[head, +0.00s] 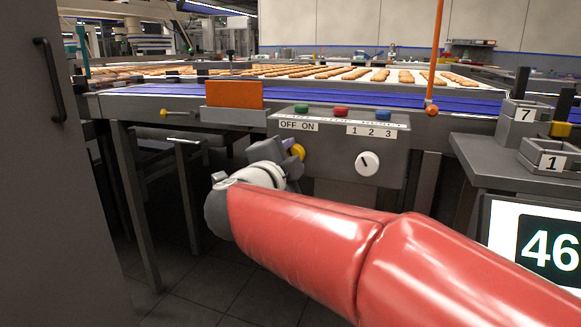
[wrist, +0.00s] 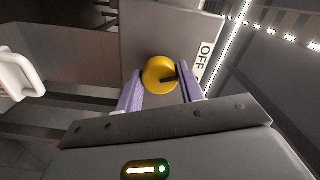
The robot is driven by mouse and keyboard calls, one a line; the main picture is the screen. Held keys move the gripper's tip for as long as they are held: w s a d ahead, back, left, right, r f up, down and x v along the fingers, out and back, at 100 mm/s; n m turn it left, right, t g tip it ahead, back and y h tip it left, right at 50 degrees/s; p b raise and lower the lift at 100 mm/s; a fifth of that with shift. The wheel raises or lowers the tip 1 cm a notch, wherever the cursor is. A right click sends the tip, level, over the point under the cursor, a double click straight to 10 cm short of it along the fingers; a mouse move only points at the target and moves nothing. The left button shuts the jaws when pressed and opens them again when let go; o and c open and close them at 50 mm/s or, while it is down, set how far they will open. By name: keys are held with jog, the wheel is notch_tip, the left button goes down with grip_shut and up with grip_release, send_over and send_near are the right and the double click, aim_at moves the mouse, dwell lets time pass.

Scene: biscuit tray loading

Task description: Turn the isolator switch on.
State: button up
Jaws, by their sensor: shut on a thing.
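The isolator switch is a round yellow knob (head: 299,152) on the front of the grey control box (head: 325,166), below a white OFF ON label (head: 297,126). In the wrist view the yellow knob (wrist: 157,74) sits between the two purple fingers of my gripper (wrist: 160,82), which is shut on it. A dark mark on the knob points towards the right of that view, where the label (wrist: 205,50) shows OFF. In the head view my gripper (head: 292,148) partly covers the knob. I cannot tell from the mark exactly which setting the knob is at.
The box also carries green (head: 302,109), red (head: 341,112) and blue (head: 383,116) buttons and a white dial (head: 367,163) under a 1 2 3 label. A conveyor of biscuits (head: 350,74) runs behind. A dark cabinet (head: 50,180) stands at left, a side table (head: 480,150) at right.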

jog(key=shift+m+b, duration=1.2)
jog(key=shift+m, duration=1)
jog(key=o, duration=1)
jog(key=shift+s, duration=0.1)
jog(key=v, duration=0.7)
jog(key=shift+s+a+p, duration=0.15)
jog(key=shift+s+p, duration=0.15)
